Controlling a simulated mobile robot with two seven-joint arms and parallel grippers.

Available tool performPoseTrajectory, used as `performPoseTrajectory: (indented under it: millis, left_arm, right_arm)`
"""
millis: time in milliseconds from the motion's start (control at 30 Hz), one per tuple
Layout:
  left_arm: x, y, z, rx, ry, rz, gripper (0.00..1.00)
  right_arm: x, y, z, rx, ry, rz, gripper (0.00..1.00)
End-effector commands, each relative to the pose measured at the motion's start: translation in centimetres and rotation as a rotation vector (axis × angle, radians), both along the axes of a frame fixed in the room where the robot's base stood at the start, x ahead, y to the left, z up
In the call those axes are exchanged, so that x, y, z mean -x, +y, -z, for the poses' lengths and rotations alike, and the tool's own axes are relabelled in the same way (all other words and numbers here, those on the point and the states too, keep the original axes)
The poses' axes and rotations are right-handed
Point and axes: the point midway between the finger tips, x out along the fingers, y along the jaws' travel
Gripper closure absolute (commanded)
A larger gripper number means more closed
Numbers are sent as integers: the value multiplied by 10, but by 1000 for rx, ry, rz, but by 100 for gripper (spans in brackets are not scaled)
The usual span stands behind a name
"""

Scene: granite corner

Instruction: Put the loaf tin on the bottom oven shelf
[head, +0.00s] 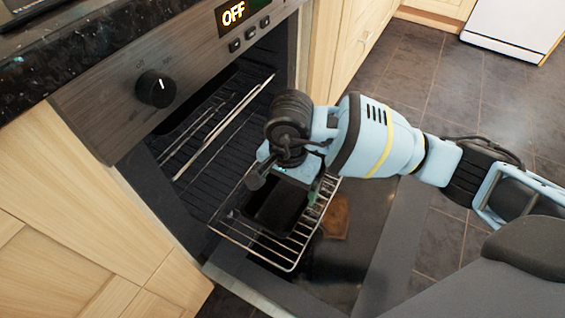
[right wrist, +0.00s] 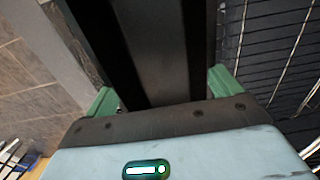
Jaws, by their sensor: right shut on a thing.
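The black loaf tin (head: 277,208) shows just below my right gripper (head: 287,184) in the head view, over a pulled-out wire oven shelf (head: 284,263). In the right wrist view the tin (right wrist: 160,50) fills the space between the two green fingers of the right gripper (right wrist: 163,88). The gripper is shut on the tin. Whether the tin touches the shelf is not clear. The gripper and wrist hide part of the tin and shelf. My left gripper is not in view.
The oven is open, with its door (head: 375,215) folded down. Another wire rack (head: 215,128) shows inside. The control panel (head: 185,70) with a knob and an "OFF" display is above. Wooden cupboards (head: 80,225) flank the oven. Tiled floor (head: 425,80) is clear at right.

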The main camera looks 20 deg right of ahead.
Motion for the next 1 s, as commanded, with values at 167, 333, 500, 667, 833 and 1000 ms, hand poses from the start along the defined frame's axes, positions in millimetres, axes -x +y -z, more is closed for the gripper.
performPoseTrajectory:
  millis: [167,333,500,667,833,1000]
  left_arm:
    - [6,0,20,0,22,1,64]
    - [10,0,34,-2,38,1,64]
    - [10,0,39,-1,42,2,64]
    - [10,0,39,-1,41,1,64]
    - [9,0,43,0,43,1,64]
    - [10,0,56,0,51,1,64]
  right_arm:
    - [-41,-12,7,-1,0,3,40]
    - [-72,-22,10,-2,0,2,40]
    - [-88,-27,10,-2,-1,-2,40]
    - [-89,-28,8,-1,-2,-2,40]
    - [-99,-31,10,-1,-2,-1,40]
    - [-97,-31,39,-2,3,-2,40]
